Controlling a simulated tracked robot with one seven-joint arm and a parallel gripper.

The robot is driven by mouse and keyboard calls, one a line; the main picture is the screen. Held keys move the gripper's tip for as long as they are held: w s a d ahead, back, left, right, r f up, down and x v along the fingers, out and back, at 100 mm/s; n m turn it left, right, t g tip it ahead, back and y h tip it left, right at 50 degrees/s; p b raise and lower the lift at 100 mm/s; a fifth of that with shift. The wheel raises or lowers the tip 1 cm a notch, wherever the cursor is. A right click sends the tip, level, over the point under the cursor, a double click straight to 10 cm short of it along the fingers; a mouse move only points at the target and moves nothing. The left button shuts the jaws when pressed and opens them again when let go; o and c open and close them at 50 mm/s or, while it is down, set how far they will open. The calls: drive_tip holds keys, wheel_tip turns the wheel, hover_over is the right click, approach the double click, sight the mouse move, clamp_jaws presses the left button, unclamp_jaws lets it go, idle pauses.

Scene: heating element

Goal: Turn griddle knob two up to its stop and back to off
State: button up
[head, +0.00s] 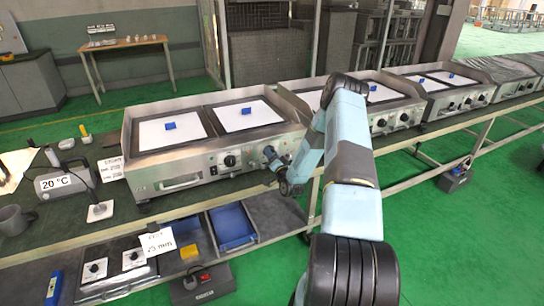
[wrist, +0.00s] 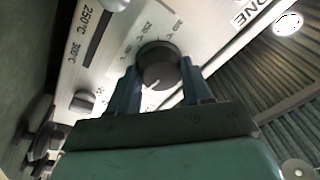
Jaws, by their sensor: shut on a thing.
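The nearest griddle (head: 140,150) stands on the long bench, with its steel front panel facing me. One black knob (head: 230,160) on that panel shows clear of my gripper. My gripper (head: 272,157) is at the right part of the same panel and hides the knob there in the head view. In the wrist view, a round black knob (wrist: 158,64) with a white pointer line sits between the two fingers of my gripper (wrist: 161,80), which are shut on its sides. Temperature marks surround the knob. The pointer aims towards the bottom of the wrist picture, slightly left.
Two white plates with blue blocks (head: 170,126) lie on the griddle top. More griddles with knobs (head: 400,120) continue to the right. A smaller black knob (wrist: 83,101) is left of the gripped one. A 20 °C device (head: 62,182) and a grey mug (head: 14,220) stand at left.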

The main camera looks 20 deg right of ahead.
drive_tip(key=m, duration=0.5)
drive_tip(key=m+g+h, duration=0.1)
drive_tip(key=m, duration=0.4)
drive_tip(key=m+h, duration=0.1)
drive_tip(key=m, duration=0.3)
drive_tip(key=shift+s+f+m+g, duration=0.15)
drive_tip(key=shift+f+m+g, duration=0.15)
drive_tip(key=shift+m, duration=0.4)
drive_tip(key=o, duration=0.8)
drive_tip(key=shift+o, duration=1.2)
drive_tip(key=shift+r, duration=0.1)
drive_tip(key=s+a, duration=0.2)
drive_tip(key=s, duration=1.1)
drive_tip(key=shift+s+f, duration=0.2)
drive_tip(key=shift+f, duration=0.05)
